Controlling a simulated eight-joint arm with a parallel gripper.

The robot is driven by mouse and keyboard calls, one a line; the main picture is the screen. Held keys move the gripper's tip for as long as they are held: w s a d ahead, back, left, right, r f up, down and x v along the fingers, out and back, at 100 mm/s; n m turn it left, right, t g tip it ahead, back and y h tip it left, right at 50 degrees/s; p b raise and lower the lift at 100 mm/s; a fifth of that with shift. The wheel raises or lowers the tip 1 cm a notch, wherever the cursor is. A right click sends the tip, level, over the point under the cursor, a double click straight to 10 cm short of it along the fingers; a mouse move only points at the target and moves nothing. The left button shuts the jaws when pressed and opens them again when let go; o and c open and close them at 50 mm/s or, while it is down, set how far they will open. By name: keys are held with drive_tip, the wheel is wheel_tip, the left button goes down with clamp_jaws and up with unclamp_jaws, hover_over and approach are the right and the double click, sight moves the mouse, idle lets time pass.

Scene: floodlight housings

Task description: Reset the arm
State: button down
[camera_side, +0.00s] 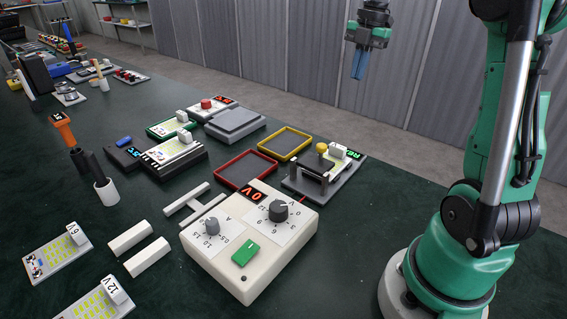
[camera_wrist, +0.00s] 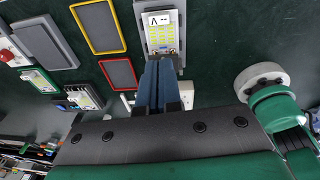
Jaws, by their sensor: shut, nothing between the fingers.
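My gripper (camera_side: 360,64) hangs high above the far side of the dark green table, its blue fingers pointing down and together. Nothing is between them. In the wrist view the blue fingers (camera_wrist: 159,84) are also shut, with an LED board (camera_wrist: 163,27) beyond their tips. In the side view a board (camera_side: 345,160) sits in a grey fixture with a black clamp and yellow knob (camera_side: 321,148). The gripper is apart from everything on the table.
A white power supply (camera_side: 258,285) with two dials, a green switch and a red display stands in front. Red (camera_side: 246,169) and yellow (camera_side: 285,144) frames lie behind it. Several boards, white bars (camera_side: 130,238) and an orange-handled screwdriver (camera_side: 62,128) are at left. Air around the gripper is clear.

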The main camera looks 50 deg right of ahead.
drive_tip(key=shift+d+r, duration=0.15)
drive_tip(key=shift+d, duration=0.05)
drive_tip(key=a+f+m+t, duration=0.3)
drive_tip(key=a+m, duration=0.6)
drive_tip(key=a, duration=0.3)
drive_tip(key=s+a+f+m+t+h, duration=0.1)
drive_tip(key=a+f+m+t, duration=0.2)
drive_tip(key=a+m, duration=0.6)
drive_tip(key=a+f, duration=0.1)
drive_tip(key=a, duration=0.1)
drive_tip(key=shift+s+a+f+m, duration=0.15)
drive_tip(key=shift+a+f+m, duration=0.1)
drive_tip(key=shift+a+m, duration=0.15)
drive_tip(key=shift+a, duration=0.1)
